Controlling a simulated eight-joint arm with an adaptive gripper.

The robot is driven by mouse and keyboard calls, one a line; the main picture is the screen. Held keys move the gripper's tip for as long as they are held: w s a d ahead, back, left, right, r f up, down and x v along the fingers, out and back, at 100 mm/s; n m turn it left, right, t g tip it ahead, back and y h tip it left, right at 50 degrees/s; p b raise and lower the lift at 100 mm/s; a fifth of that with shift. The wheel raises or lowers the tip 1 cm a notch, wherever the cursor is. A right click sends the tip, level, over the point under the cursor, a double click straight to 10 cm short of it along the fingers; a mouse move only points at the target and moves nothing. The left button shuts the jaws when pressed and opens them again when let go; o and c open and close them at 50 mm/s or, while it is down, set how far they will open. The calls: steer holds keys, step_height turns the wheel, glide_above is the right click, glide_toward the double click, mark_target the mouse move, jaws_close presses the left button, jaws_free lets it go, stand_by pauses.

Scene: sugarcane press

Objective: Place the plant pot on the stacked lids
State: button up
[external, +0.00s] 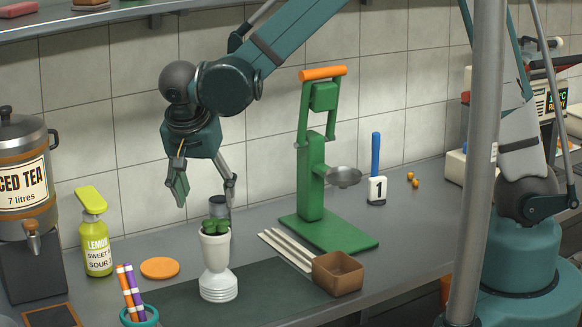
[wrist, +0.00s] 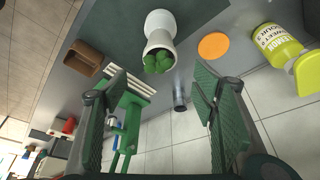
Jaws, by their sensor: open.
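The plant pot (external: 215,250) is white and tapered, with a green plant in it. It stands upright on the white stacked lids (external: 218,288), a ribbed, domed stack on the dark mat. In the wrist view the pot (wrist: 158,42) shows its plant towards me, with the lids (wrist: 158,22) partly behind it. My gripper (external: 206,194) is open and empty. It hangs above the pot and appears apart from it. In the wrist view the pot and plant lie beyond the gap between my fingers (wrist: 160,88).
A grey cylinder (external: 218,206) stands behind the pot. A green press (external: 313,180), pale sticks (external: 287,248) and a brown box (external: 337,273) are to the right. An orange disc (external: 160,268), a lemon bottle (external: 96,240) and a pen cup (external: 139,317) are to the left.

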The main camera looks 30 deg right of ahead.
steer(key=d+r+n+y, duration=0.1)
steer(key=d+r, duration=0.3)
steer(key=d, duration=0.4)
steer(key=s+d+r+n+y, duration=0.1)
steer(key=d+r+n, duration=0.1)
steer(key=d+r, duration=0.35)
steer(key=d+r+n, duration=0.1)
steer(key=d+r, duration=0.1)
steer(key=d, duration=0.7)
steer(key=s+d+r+n+t, duration=0.2)
steer(key=s+d, duration=0.3)
steer(key=d, duration=0.4)
steer(key=s+d+r+n+t+y, duration=0.1)
steer(key=s+d+n+t, duration=0.1)
steer(key=s+d, duration=0.4)
steer(key=shift+s+d+r+n, duration=0.25)
steer(key=shift+d+r+n, duration=0.2)
steer(key=shift+d, duration=1.4)
steer(key=shift+f, duration=0.1)
